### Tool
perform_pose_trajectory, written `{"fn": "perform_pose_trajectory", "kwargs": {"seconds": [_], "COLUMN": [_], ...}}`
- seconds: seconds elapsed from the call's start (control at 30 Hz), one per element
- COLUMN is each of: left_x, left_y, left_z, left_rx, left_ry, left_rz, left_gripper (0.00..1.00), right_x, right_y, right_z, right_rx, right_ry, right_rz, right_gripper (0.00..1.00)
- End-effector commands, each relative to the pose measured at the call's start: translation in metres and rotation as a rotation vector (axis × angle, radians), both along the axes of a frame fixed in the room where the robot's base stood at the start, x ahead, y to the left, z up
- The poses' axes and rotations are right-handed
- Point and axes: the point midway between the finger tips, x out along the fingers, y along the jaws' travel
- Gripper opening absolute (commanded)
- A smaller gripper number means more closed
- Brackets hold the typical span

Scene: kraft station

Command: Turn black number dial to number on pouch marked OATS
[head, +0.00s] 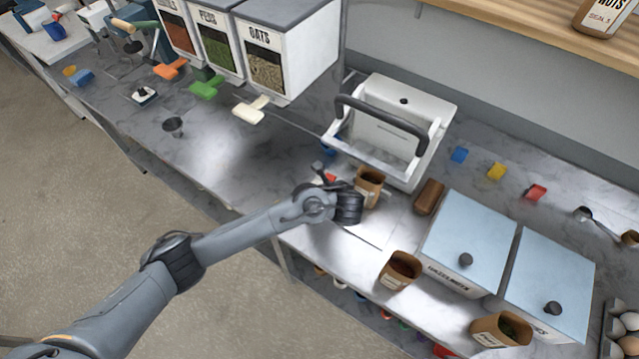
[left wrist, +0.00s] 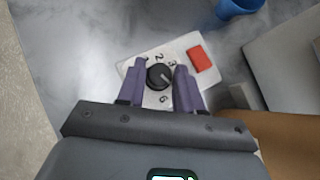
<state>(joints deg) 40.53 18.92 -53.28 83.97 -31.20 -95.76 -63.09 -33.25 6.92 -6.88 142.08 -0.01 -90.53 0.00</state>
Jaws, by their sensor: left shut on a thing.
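The black number dial (left wrist: 157,73) sits on a white plate (left wrist: 130,66) with printed numbers in the left wrist view. A 2, a 3 and a 6 are legible around it. Its pale mark points up and right, roughly towards the 3. My left gripper (left wrist: 162,82) is shut on the dial, one finger on each side. In the head view the gripper (head: 348,207) hides the dial. A brown pouch (head: 369,187) stands just beyond the gripper. Two more pouches, a middle one (head: 401,269) and a front one (head: 501,330), have labels I cannot read. My right gripper is not in view.
A red block (left wrist: 199,58) is beside the dial. A white press-like device (head: 440,115) stands behind the pouch. Two lidded boxes, left (head: 470,235) and right (head: 552,275), are at right. A bin marked OATS (head: 290,50) stands at the back.

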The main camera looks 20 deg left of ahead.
Motion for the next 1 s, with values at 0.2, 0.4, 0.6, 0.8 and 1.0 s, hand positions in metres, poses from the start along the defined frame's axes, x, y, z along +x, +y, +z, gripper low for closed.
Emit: {"fn": "perform_pose_trajectory", "kwargs": {"seconds": [0.2,0.4,0.6,0.8,1.0], "left_x": [0.002,0.003,0.004,0.004,0.004], "left_y": [-0.002,-0.003,-0.003,-0.003,-0.003], "left_z": [0.004,0.002,0.001,0.000,-0.001], "left_rx": [0.001,0.000,-0.001,0.000,-0.001], "left_ry": [0.002,0.001,0.000,0.001,0.000], "left_rz": [0.185,0.308,0.385,0.415,0.419], "left_gripper": [0.05,0.05,0.05,0.05,0.05], "right_x": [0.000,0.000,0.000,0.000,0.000], "right_y": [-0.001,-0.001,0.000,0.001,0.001], "right_z": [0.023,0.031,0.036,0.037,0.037], "right_rx": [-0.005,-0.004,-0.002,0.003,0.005], "right_ry": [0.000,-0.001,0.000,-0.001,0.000], "right_rz": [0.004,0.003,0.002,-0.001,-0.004], "right_gripper": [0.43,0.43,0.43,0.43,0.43]}}
